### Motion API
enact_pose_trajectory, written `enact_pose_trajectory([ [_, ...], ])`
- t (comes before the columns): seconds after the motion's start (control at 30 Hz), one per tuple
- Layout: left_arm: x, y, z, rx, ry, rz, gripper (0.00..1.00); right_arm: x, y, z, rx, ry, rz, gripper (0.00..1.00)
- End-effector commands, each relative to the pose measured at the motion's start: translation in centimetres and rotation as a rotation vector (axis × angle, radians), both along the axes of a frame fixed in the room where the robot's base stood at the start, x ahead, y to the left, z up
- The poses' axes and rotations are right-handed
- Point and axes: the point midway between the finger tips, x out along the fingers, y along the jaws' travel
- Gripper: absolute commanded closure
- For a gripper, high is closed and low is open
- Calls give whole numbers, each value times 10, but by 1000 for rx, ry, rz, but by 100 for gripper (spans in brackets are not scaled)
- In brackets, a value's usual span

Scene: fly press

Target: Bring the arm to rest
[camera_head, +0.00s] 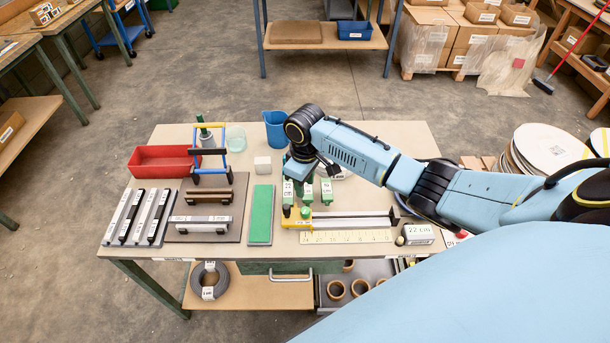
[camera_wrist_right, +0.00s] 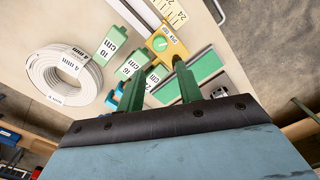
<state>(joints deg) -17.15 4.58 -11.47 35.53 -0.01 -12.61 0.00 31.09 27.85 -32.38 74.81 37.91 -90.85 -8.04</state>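My right arm (camera_head: 360,150) reaches in from the right over the workbench (camera_head: 400,137). Its gripper (camera_head: 299,172) points down above several green blocks with cm labels (camera_head: 327,191). In the right wrist view, the two dark green fingers (camera_wrist_right: 159,68) stand apart. A yellow stop with a green knob (camera_wrist_right: 161,44) sits on a rail close by. My left gripper is not in view.
A white coil (camera_wrist_right: 62,72) lies beside the blocks. Floor is clear behind the bench.

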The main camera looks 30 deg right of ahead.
Motion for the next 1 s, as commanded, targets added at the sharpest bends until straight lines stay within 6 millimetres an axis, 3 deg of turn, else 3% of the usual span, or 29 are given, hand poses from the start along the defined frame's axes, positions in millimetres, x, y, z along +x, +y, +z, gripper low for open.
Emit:
enact_pose_trajectory([
  [0.2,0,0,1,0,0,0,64,0,0,18,0,0,-1,64],
  [0.77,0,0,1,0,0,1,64,-1,1,18,1,0,1,64],
  [0.87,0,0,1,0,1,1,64,-10,12,11,10,-4,15,64],
  [1.0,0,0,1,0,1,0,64,-46,48,-8,43,-31,50,64],
])
